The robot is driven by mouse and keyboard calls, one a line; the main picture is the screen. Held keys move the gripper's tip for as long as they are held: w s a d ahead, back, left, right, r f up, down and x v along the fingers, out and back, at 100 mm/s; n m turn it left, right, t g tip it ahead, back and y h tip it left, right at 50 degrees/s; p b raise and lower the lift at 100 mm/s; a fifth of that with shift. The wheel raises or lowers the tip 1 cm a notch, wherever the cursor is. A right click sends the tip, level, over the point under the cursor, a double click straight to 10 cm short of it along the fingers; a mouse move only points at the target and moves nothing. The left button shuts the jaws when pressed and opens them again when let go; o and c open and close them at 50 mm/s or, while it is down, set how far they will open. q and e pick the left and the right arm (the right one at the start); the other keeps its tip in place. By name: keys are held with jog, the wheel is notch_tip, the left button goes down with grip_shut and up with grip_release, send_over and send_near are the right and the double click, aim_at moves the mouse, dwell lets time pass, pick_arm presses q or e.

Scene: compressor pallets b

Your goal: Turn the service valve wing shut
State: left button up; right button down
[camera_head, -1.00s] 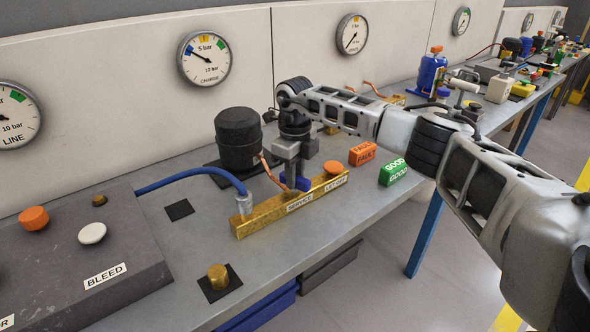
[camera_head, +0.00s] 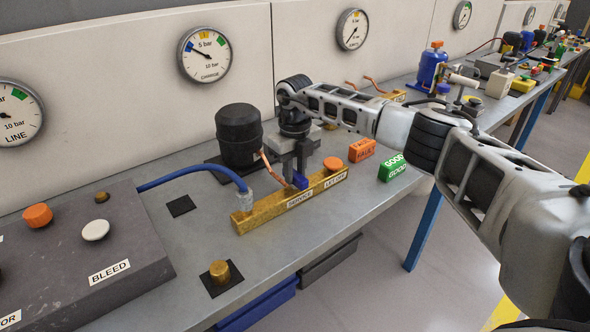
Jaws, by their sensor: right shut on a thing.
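The service valve wing is a small blue piece (camera_head: 300,181) on top of the brass manifold bar (camera_head: 262,212), above the SERVICE label. My right gripper (camera_head: 299,172) points down over the bar, with its jaws shut on the blue wing. The jaws hide part of the wing, so its exact angle is hard to tell. An orange knob (camera_head: 332,164) sits on the same bar by the LET OFF label, just right of the gripper. My left gripper is not in view.
A black compressor (camera_head: 239,137) stands behind the bar, joined by a copper pipe. A blue hose (camera_head: 190,175) enters the bar's left end. Orange FAULT (camera_head: 362,150) and green GOOD (camera_head: 393,168) blocks lie to the right. A brass cap (camera_head: 219,271) stands in front.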

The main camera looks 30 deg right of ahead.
aim_at(295, 173)
jog(key=shift+w+r, duration=0.1)
jog(key=c, duration=1.2)
grip_release()
pick_arm(q)
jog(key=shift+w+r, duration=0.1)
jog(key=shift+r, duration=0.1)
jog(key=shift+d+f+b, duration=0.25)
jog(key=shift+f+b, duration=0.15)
jog(key=shift+b, duration=0.65)
pick_arm(e)
notch_tip(295, 173, up, 16)
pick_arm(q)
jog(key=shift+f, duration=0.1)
